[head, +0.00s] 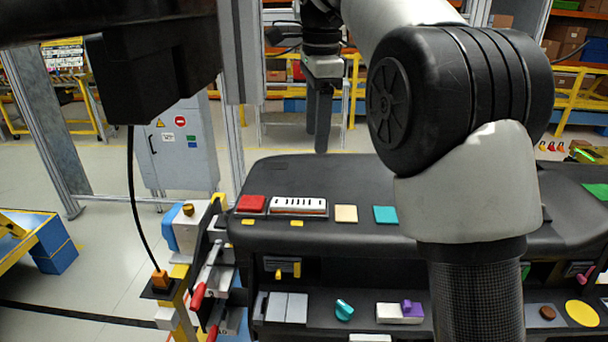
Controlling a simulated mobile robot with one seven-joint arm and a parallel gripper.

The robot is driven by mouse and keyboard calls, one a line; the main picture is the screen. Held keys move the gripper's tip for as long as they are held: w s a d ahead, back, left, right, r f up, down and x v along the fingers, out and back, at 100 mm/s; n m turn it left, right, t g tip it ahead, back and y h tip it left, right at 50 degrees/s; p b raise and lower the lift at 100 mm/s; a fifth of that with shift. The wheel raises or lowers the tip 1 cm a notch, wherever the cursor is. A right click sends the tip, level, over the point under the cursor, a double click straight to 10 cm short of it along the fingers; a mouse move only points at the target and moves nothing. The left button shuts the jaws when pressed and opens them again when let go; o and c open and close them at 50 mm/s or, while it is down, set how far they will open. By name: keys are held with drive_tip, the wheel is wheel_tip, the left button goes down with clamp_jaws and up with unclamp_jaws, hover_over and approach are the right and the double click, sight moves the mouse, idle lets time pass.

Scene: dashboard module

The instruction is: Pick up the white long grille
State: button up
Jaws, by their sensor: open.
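The white long grille (298,205) is a flat white bar with a row of dark slots. It lies on the left part of the dark dashboard's top (350,180), between a red square block and a beige one. My gripper (319,140) hangs with its dark fingers pointing down, above and behind the grille in the picture, apart from it. The fingers overlap in this view, and nothing shows between them. My arm hides part of the dashboard's right side.
A red block (251,203), a beige block (346,214) and a teal block (385,215) sit beside the grille. Lower shelves hold a teal knob (344,310) and a purple part (411,308). Red-handled clamps (198,297) stand at the dashboard's left end.

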drive_tip(key=w+a+f+m, duration=0.1)
drive_tip(key=w+a+m, duration=0.2)
drive_tip(key=a, duration=0.1)
drive_tip(key=b, duration=0.3)
hover_over(298, 202)
drive_tip(key=shift+g, duration=0.4)
drive_tip(key=f, duration=1.1)
drive_tip(key=shift+s+f, duration=0.3)
drive_tip(key=shift+f, duration=0.05)
drive_tip(key=shift+w+f, duration=0.15)
drive_tip(key=shift+f, duration=1.35)
drive_tip(key=shift+w+f, duration=0.1)
drive_tip(key=shift+f, duration=1.4)
drive_tip(key=shift+c, duration=0.3)
drive_tip(key=c, duration=1.1)
